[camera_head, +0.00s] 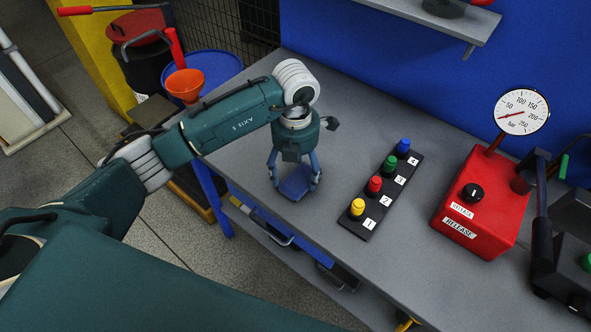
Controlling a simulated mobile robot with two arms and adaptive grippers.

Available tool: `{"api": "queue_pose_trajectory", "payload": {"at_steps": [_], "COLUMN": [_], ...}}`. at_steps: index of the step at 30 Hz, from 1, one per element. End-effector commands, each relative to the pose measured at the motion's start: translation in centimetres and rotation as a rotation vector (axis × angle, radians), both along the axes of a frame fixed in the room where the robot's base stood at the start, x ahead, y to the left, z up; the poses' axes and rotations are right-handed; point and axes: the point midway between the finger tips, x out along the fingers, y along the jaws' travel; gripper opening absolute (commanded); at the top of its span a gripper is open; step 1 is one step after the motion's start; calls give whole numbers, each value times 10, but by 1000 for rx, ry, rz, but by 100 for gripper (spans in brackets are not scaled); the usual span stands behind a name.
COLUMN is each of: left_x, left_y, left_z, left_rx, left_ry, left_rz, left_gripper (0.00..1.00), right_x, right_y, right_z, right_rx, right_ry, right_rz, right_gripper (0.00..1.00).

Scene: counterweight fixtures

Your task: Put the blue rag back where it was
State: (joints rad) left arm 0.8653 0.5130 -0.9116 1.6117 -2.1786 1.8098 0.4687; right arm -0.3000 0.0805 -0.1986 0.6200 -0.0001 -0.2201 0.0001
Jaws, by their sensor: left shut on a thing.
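The blue rag (297,186) is a small flat blue piece between the fingers of my left gripper (295,180). My left gripper points down over the left part of the grey workbench (345,108), near its front edge, and is shut on the rag. Part of the rag is hidden by the gripper. I cannot tell whether the rag touches the bench top. My right gripper is not in view.
A black button strip (381,197) with yellow, red, green and blue buttons lies right of my left gripper. A red gauge box (482,204) stands further right. An orange funnel (185,83) sits on a blue drum (215,66). The bench behind the strip is clear.

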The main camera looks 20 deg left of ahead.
Motion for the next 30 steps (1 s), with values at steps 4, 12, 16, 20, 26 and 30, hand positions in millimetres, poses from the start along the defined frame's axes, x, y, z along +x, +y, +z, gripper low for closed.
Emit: {"api": "queue_pose_trajectory", "payload": {"at_steps": [4,12,16,20,26,30], "left_x": [0,0,0,0,2,2], "left_y": [0,0,0,0,-1,0], "left_z": [-2,-2,-2,3,33,65], "left_rx": [0,0,0,-1,-1,-1], "left_ry": [0,0,0,-2,-7,-7], "left_rz": [0,0,0,0,-1,0], "left_gripper": [50,89,89,89,89,89], "right_x": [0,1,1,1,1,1], "right_y": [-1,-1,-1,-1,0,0], "right_z": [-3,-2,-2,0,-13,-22], "right_rx": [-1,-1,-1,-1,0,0], "right_ry": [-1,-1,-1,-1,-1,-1], "right_rz": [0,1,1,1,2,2], "right_gripper": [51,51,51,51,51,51]}}
